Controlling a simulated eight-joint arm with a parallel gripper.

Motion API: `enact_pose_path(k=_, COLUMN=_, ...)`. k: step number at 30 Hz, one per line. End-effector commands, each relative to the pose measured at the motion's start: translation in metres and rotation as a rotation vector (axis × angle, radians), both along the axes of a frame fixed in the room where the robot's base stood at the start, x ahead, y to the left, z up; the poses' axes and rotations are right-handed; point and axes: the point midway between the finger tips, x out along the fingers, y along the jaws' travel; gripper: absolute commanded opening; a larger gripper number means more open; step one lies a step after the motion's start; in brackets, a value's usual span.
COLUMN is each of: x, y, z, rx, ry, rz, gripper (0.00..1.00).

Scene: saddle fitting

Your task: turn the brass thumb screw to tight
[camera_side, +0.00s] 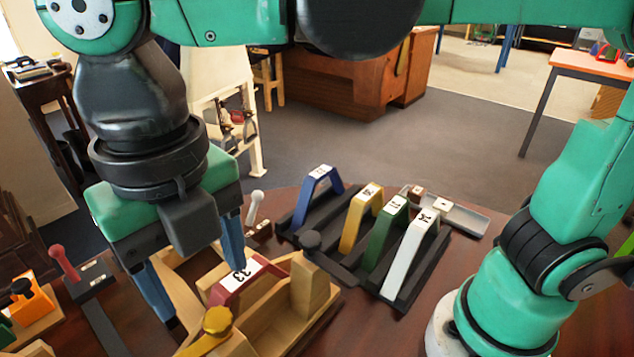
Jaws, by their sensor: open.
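The brass thumb screw (217,320) is at the front of a wooden fixture (300,322), low in the view. Its yellow knob stands on a flat brass-coloured bar. A red saddle (240,281) with a number label sits in the fixture behind the screw. My gripper (205,288) points down above the left part of the fixture, with its two blue fingers spread apart. The fingers appear behind and to the left of the screw, and I see nothing between them that they grip. Whether they touch the fixture cannot be told.
A black rack (345,270) holds blue (317,190), yellow (360,215), green (387,235) and white (410,255) saddles. A grey tray (465,216) lies behind it. A red-knobbed lever (62,262) and a white-knobbed lever (254,207) stand nearby. An orange block (38,300) is at left.

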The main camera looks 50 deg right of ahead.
Motion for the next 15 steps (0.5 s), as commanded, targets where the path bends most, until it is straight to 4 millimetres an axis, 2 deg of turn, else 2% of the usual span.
enact_pose_path(k=9, x=0.001, y=0.000, z=-0.036, rx=0.001, ry=-0.001, rz=-0.003, gripper=0.65)
enact_pose_path(k=15, x=0.000, y=0.000, z=-0.053, rx=0.001, ry=-0.001, rz=-0.004, gripper=0.65)
